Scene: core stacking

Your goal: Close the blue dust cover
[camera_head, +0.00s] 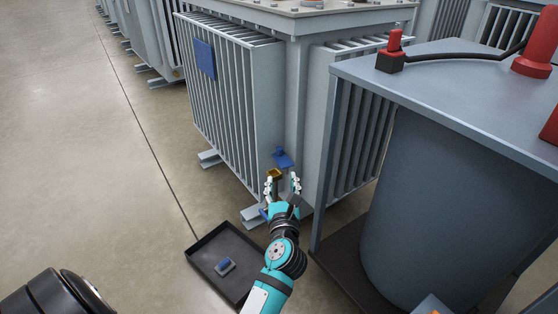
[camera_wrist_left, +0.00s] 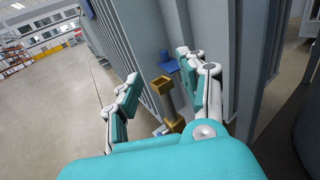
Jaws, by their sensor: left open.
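The blue dust cover (camera_head: 283,158) sits low on the corner of the grey transformer (camera_head: 263,110), above a yellow fitting (camera_head: 273,173). In the left wrist view the blue cover (camera_wrist_left: 168,65) stands off behind the mouth of the yellow fitting (camera_wrist_left: 163,86), which looks uncovered. My left gripper (camera_head: 281,182) is open just in front of the fitting. In the left wrist view the fitting shows between the spread fingers (camera_wrist_left: 158,72), and nothing is held. I cannot tell whether a finger touches it. My right gripper is not in view.
The floor at left is clear.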

